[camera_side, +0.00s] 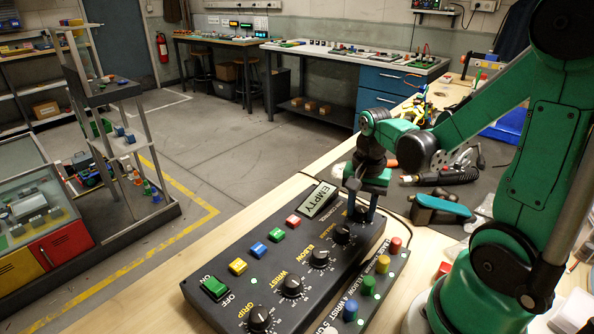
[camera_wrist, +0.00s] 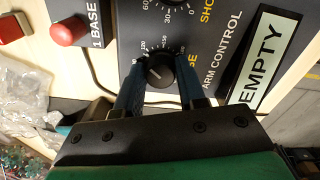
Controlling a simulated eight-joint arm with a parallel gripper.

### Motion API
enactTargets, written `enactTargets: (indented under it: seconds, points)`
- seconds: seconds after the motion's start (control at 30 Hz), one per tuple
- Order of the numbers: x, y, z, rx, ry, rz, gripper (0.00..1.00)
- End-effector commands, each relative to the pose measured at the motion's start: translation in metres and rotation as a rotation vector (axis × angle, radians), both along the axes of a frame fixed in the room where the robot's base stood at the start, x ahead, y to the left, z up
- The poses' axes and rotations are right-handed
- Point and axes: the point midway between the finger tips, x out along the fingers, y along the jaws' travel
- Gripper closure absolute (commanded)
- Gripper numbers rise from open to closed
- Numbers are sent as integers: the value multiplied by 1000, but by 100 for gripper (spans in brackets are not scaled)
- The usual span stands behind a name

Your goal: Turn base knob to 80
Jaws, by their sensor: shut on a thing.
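The base knob (camera_wrist: 160,73) is a round black dial with a pale pointer mark, at the end of the knob row on the dark control box (camera_side: 228,266). My gripper (camera_wrist: 160,80) reaches down over it, with one blue finger on each side, shut on the knob. In the side view my gripper (camera_side: 362,203) stands at the far end of the box, and its fingers largely hide the base knob. The small scale numbers around the knob are partly covered, and I cannot read the exact setting.
The shoulder knob (camera_side: 342,233) and elbow knob (camera_side: 319,259) sit close by in the same row. An EMPTY sign (camera_side: 316,200) lies at the box's far end. A strip with a red button (camera_side: 396,244) and other coloured buttons runs along the right. Tools lie on the mat behind.

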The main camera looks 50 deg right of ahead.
Motion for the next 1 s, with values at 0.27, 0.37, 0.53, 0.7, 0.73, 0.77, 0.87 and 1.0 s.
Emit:
enactTargets:
  seconds: [0.27,0.37,0.53,0.7,0.73,0.77,0.87,1.0]
  points:
    - [-1,0,0,1,1,232,100]
    - [-1,-1,0,1,1,328,100]
    - [-1,-1,0,0,1,488,100]
    - [-1,-1,0,0,1,635,100]
    - [-1,-1,0,0,1,658,100]
    - [-1,-1,0,0,1,681,100]
    - [-1,-1,0,0,1,750,100]
    - [-1,-1,0,0,1,828,100]
